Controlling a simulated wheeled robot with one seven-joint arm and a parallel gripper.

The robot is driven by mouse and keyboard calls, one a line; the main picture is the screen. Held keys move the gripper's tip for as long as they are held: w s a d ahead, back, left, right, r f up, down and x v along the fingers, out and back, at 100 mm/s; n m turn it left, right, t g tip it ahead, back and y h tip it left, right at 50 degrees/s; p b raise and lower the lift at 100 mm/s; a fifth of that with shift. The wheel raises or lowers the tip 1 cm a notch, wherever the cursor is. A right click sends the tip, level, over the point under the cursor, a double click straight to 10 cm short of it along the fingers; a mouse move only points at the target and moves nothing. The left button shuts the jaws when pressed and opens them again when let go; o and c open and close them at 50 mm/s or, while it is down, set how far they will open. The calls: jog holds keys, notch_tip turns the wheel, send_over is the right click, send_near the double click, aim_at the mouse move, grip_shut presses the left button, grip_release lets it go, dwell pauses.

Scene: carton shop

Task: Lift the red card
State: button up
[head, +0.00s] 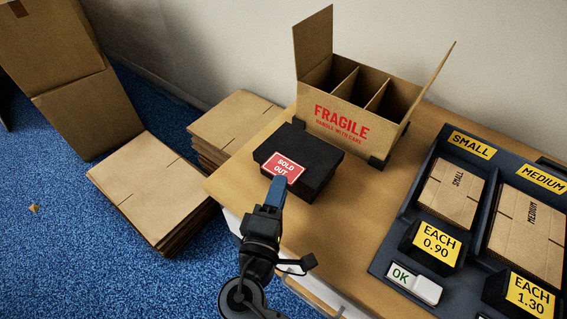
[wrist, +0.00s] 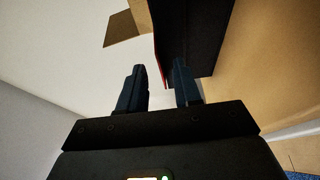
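The red card (head: 283,168), printed SOLD OUT in white, lies on the top of a black block (head: 315,160) at its front left edge. My gripper (head: 276,186) reaches the card's near edge from below in the head view; its fingers hide a little of that edge. In the wrist view my gripper (wrist: 160,78) has its two fingers apart. The card shows there edge-on as a thin red strip (wrist: 158,62) along the dark block (wrist: 198,35), its end in the gap between the fingertips. I cannot tell whether a finger touches it.
A FRAGILE carton (head: 345,115) with open flaps and dividers stands behind the block. At right is a dark tray (head: 408,200) with flat cartons, price signs and an OK button (head: 413,283). Carton stacks (head: 155,190) stand on the blue floor at left. The table front is clear.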

jog(key=shift+w+d, duration=0.15)
jog(key=shift+w, duration=0.5)
jog(key=shift+c, duration=0.4)
grip_shut()
